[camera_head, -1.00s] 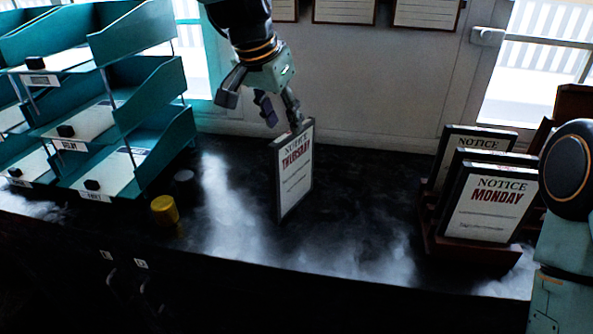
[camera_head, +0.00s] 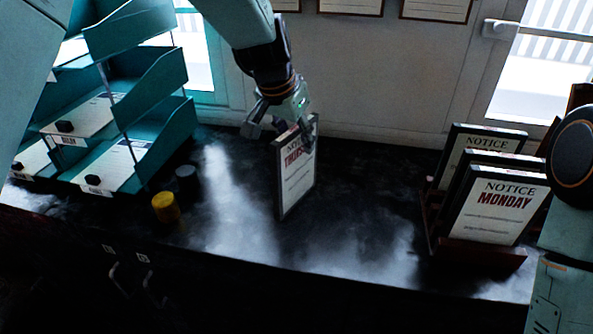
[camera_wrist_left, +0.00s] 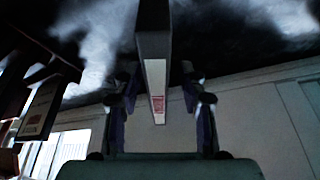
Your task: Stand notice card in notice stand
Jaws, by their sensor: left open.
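The notice card reading THURSDAY (camera_head: 297,182) stands upright on the dark counter, apart from the stand. My left gripper (camera_head: 281,134) is open at the card's top edge, one finger on either side. In the left wrist view the card (camera_wrist_left: 153,55) runs between the two spread fingers (camera_wrist_left: 160,95); I cannot tell whether they touch it. The dark red notice stand (camera_head: 470,252) is at the right and holds several framed cards, the front one reading MONDAY (camera_head: 496,208). My right arm shows at the right edge; its gripper is out of view.
Teal letter trays (camera_head: 150,90) with papers stand at the left. A yellow pot (camera_head: 166,207) and a dark grey one (camera_head: 187,178) are beside them. The counter (camera_head: 360,220) between the card and the stand is clear. The wall and windows are behind.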

